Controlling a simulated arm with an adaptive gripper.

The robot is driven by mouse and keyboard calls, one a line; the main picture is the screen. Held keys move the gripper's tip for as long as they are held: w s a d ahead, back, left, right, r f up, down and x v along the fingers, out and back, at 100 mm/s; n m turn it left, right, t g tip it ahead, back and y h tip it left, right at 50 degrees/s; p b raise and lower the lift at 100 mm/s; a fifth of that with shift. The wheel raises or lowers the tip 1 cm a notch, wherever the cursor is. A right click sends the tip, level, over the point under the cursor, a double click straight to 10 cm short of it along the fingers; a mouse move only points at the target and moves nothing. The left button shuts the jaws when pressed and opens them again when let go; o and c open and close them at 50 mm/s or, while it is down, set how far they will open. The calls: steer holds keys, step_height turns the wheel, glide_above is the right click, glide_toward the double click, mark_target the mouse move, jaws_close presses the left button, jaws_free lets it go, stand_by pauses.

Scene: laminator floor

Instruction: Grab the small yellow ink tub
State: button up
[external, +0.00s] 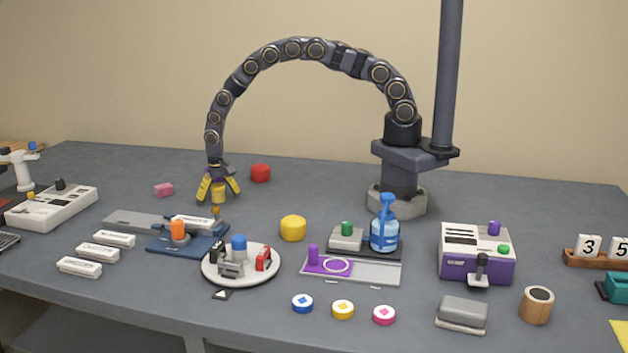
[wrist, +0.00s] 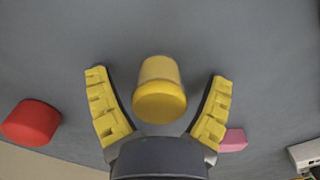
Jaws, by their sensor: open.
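A small yellow ink tub (external: 218,192) stands on the grey table at the back left. A larger yellow tub (external: 293,228) stands nearer the front, right of it. My gripper (external: 218,197) points down over the small tub, with its yellow fingers spread on either side. In the wrist view the small yellow tub (wrist: 161,90) lies between the open fingers of my gripper (wrist: 159,80), with a visible gap on each side. I cannot tell how far down the fingers reach along it.
A red tub (external: 260,173) stands right of my gripper, and a pink block (external: 164,190) lies to its left. In front are a blue tray (external: 190,246) and a round white tray (external: 240,279) with several items. The table between the red tub and my base is clear.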

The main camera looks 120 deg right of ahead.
steer(key=c, duration=1.2)
steer(key=shift+r, duration=0.1)
